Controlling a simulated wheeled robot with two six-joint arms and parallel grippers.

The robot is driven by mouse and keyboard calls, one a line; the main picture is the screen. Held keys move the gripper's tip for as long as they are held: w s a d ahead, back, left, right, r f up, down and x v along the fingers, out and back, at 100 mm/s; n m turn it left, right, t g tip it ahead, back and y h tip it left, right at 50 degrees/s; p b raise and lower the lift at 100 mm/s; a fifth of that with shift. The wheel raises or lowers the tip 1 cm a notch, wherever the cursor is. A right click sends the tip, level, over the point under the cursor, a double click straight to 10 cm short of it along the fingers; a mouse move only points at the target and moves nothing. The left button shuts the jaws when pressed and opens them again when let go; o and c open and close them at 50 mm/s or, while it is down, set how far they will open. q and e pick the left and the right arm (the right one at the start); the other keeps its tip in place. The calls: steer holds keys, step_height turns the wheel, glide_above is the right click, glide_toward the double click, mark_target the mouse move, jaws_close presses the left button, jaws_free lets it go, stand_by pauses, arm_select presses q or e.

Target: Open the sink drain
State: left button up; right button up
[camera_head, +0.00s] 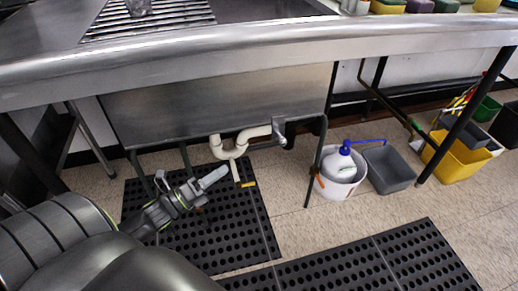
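The steel sink basin (220,98) hangs under the counter, with white drain pipes (232,153) below its front edge. One pipe drops downward, and a small yellow handle (248,184) sticks out near its lower end. My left gripper (214,177) reaches in from the lower left, below the basin. Its pale tip points up and right toward the drain pipe and appears apart from the yellow handle. I see nothing held in it, but the gap between its fingers is not clear. My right gripper is not in view.
Perforated black mats (237,235) cover the floor. A white bucket (340,178) holding a jug (338,162), a grey bin (388,168) and a yellow mop bucket (456,160) stand to the right. Dark sink legs (316,160) flank the pipes.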

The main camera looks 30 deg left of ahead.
mark_target(258, 148)
arm_select(q)
steer(key=b+x, duration=0.1)
steer(key=x, duration=1.2)
steer(key=shift+w, duration=0.2)
jaws_close()
